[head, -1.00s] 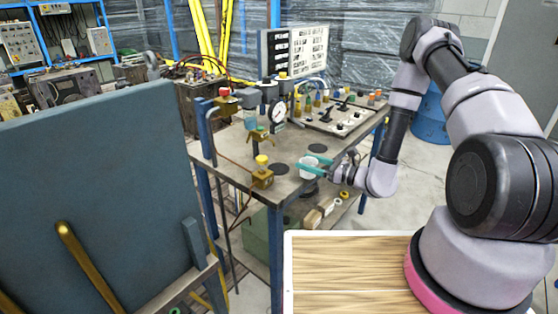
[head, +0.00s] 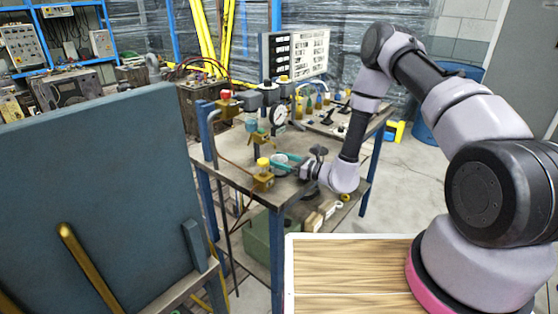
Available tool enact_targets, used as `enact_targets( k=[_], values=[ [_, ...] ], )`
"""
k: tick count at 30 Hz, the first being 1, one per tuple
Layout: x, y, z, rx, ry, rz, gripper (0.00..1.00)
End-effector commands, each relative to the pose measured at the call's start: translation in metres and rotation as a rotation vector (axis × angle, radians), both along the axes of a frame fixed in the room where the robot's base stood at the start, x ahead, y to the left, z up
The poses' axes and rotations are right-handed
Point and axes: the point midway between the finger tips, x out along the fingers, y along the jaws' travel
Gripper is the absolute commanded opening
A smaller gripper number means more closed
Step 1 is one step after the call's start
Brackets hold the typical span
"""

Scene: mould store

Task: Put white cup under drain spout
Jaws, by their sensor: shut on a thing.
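The white cup (head: 280,158) is small in the head view, near the middle of the workbench (head: 235,152). My gripper (head: 282,164) has teal fingers shut on the cup, reaching in from the right. The cup is just right of a brass valve fitting (head: 259,138) that carries the pressure gauge, likely the one with the drain spout. The spout's opening is too small to make out. I cannot tell whether the cup is directly under it, or whether it touches the bench top.
A brass block with a yellow knob (head: 263,179) stands at the bench's front edge, close left of the cup. The pressure gauge (head: 279,116) rises behind. A panel with black fittings (head: 330,122) lies at the back right. A lower shelf (head: 325,213) holds small parts.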

Motion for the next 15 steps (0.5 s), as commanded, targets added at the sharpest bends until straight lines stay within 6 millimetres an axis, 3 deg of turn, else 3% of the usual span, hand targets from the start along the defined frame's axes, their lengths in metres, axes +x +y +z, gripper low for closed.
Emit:
enact_targets(
  k=[6,7,8,9,15],
  values=[
    [-0.0001,-0.0006,-0.0036,0.0,0.001,-0.001,0.19],
    [-0.0002,-0.0006,-0.0031,-0.001,0.001,-0.001,0.83],
    [-0.0002,-0.0006,-0.0029,-0.001,0.0,0.0,0.95],
    [-0.0002,-0.0006,-0.0028,-0.001,0.0,0.0,1.0],
    [-0.0001,-0.0007,-0.0025,-0.001,0.0,0.0,1.0]
  ],
)
